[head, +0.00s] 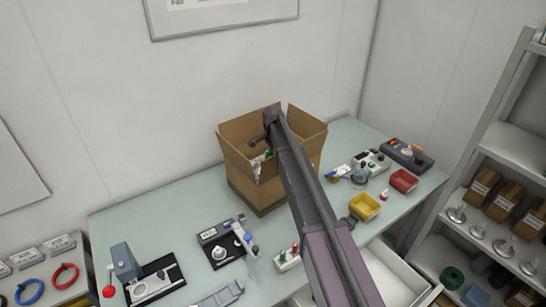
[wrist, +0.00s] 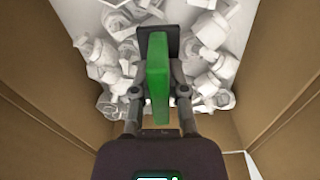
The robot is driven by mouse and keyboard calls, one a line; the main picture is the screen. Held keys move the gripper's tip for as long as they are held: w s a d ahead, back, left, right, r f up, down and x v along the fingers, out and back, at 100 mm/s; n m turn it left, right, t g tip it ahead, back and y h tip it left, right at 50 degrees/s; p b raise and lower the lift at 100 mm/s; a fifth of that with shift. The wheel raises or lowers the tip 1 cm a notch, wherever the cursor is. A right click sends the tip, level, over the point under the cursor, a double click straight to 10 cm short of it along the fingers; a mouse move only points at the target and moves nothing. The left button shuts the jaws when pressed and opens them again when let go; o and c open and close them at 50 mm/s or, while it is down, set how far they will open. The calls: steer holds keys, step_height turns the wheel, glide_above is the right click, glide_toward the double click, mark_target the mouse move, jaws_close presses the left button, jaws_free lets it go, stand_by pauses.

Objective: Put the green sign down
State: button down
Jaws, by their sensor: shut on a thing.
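My gripper (wrist: 157,100) is shut on the green sign (wrist: 157,75), which stands out edge-on between the two fingers in the wrist view. A dark flat piece (wrist: 173,42) shows behind the sign's far end. The gripper and sign are inside the open cardboard box (head: 262,193), above a heap of white crumpled pieces (wrist: 105,55). I cannot tell whether the sign touches the heap. In the head view my arm reaches down into the box, and its end is mostly hidden by the arm and the box walls.
The box stands on a pale green table (head: 180,200) against the wall. A yellow bin (head: 364,207) and a red bin (head: 403,181) stand to its right. Small devices on black mats (head: 152,281) lie in front and to the left. A shelf with boxes (head: 480,186) is at the right.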

steer(key=shift+f, duration=0.15)
steer(key=c, duration=0.7)
jaws_free()
steer(key=shift+o, duration=0.2)
step_height(320, 180, up, 12)
steer(key=p, duration=1.2)
steer(key=shift+r, duration=0.2)
